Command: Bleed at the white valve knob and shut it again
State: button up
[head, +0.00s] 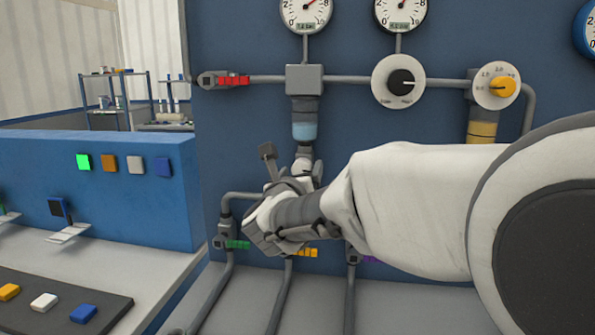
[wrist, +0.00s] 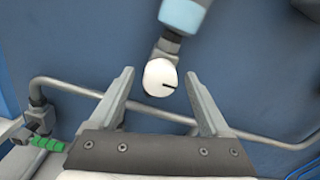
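The white valve knob (head: 303,167) sits under the clear blue bowl of a filter unit (head: 304,116) on the blue panel. In the wrist view the knob (wrist: 159,77) is round and white, with a black line pointing right and slightly down. My gripper (wrist: 158,78) is open, with one finger on each side of the knob and visible gaps between. Whether the fingertips reach as deep as the knob I cannot tell. In the head view my gripper (head: 289,167) is just below the knob, and my wrist hides part of the pipes.
Above are two gauges (head: 305,12), a black dial (head: 401,83), a yellow knob (head: 502,87) and a red-handled valve (head: 233,81). Pipes with a green-handled valve (head: 238,244) and a yellow-handled valve (head: 306,252) run below. A blue console (head: 120,210) with coloured buttons stands left.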

grip_shut()
jog(key=shift+n, duration=0.4)
jog(key=n+b, duration=0.1)
jog(key=n, duration=0.2)
jog(key=shift+n, duration=0.3)
jog(key=n, duration=0.4)
jog(key=shift+n, duration=0.3)
jog(key=n+p, duration=0.1)
jog(key=n, duration=0.3)
jog(key=shift+r+n, duration=0.1)
jog(key=shift+n, duration=0.2)
jog(key=n+p, duration=0.1)
jog(key=n, duration=0.3)
jog(key=shift+p, duration=0.4)
jog(key=shift+n, duration=0.3)
